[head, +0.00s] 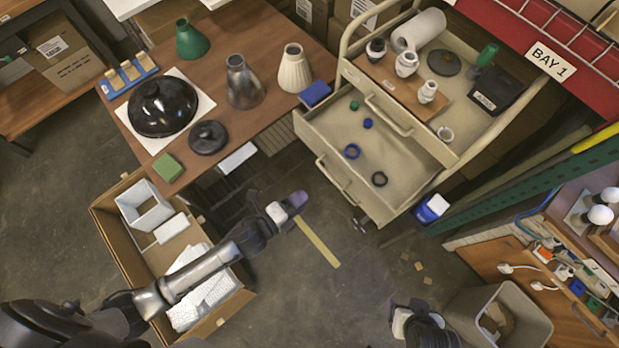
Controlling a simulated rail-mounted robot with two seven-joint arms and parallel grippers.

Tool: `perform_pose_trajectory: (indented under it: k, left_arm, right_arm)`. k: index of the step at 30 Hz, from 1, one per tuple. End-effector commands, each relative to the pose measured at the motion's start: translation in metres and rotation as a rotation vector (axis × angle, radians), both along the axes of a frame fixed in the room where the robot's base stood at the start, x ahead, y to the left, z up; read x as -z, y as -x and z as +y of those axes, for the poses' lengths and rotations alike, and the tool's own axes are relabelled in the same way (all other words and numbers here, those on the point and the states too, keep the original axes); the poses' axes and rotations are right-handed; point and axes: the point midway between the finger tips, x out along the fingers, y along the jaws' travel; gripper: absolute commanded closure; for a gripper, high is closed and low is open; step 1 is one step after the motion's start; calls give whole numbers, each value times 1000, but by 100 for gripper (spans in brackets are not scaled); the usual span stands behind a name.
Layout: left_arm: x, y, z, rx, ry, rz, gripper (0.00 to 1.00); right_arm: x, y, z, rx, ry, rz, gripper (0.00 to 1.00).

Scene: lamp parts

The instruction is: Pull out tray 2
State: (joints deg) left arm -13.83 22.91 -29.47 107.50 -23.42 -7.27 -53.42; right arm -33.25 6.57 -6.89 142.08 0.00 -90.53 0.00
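A beige cart (490,122) stands at the upper right. Its upper drawer front, with a bar handle (388,115), is flush with the cart. The drawer below (400,160) is pulled out toward the lower left, with its own bar handle (334,183) on the front. Blue and dark rings and small green and blue caps lie inside. I see no tray numbers. My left gripper (297,201) is over the floor, left of and apart from the open drawer's front; its finger gap is unclear. My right gripper (420,325) is low at the bottom edge, its fingers not clearly visible.
A wooden table (262,125) with lampshades stands left of the cart. A cardboard box (105,215) with white parts lies below my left arm. A grey bin (545,330) stands at the lower right. The floor before the drawer is mostly clear, with a yellow strip (320,243).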

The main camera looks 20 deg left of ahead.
Motion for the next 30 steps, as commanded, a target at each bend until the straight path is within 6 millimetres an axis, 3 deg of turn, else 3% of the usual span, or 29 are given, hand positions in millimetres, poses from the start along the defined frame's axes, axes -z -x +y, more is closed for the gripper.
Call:
perform_pose_trajectory:
  k: [7,26,30]
  left_arm:
    - [-3,11,6,0,0,-1,63]
    - [-3,11,6,-1,5,2,63]
    - [1,10,10,-43,72,70,63]
  right_arm:
    - [-1,0,0,-1,1,0,26]
    - [0,0,-3,-6,9,0,26]
    - [0,0,-2,-5,8,0,26]
